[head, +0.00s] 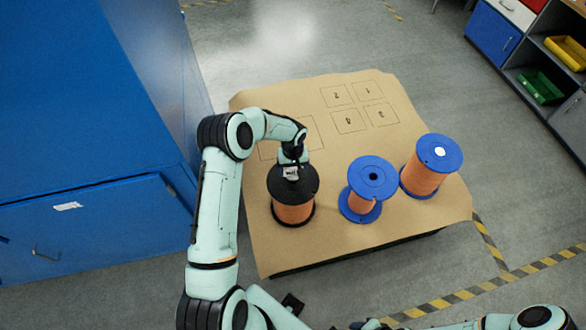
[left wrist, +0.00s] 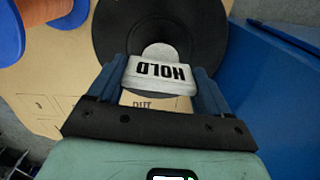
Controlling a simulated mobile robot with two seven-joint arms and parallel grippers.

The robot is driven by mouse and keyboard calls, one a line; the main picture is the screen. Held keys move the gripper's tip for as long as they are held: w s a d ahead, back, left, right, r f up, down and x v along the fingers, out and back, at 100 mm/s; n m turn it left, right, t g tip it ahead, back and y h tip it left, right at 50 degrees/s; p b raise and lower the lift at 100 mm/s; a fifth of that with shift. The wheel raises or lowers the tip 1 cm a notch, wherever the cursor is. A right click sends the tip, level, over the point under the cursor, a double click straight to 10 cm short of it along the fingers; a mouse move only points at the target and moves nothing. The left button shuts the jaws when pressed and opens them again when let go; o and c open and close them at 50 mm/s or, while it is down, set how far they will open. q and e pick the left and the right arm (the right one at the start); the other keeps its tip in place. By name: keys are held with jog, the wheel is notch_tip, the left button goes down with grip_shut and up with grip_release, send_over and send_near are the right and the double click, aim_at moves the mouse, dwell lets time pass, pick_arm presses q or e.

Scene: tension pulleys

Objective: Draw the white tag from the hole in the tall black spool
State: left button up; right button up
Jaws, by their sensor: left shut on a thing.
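The tall black spool (head: 293,207), wound with copper-coloured wire, stands upright on the brown mat. Its black top flange (left wrist: 205,25) fills the upper middle of the left wrist view. My left gripper (head: 291,163) is directly over this flange, pointing down. It is shut on the white tag (left wrist: 158,75), which reads HOLD and sits between the blue fingers. The tag also shows at the fingertips in the head view (head: 290,173). The spool's hole is mostly hidden behind tag and gripper; I cannot tell how deep the tag sits. My right gripper cannot be made out.
A blue spool with a dark hole (head: 371,179) and another with a white round spot on top (head: 431,168) stand right of the black spool. The brown mat (head: 420,225) has printed squares at the back. A large blue cabinet (head: 90,225) stands close on the left.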

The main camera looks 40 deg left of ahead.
pick_arm(q)
jog(key=shift+r+p, duration=0.5)
jog(key=shift+r, duration=1.5)
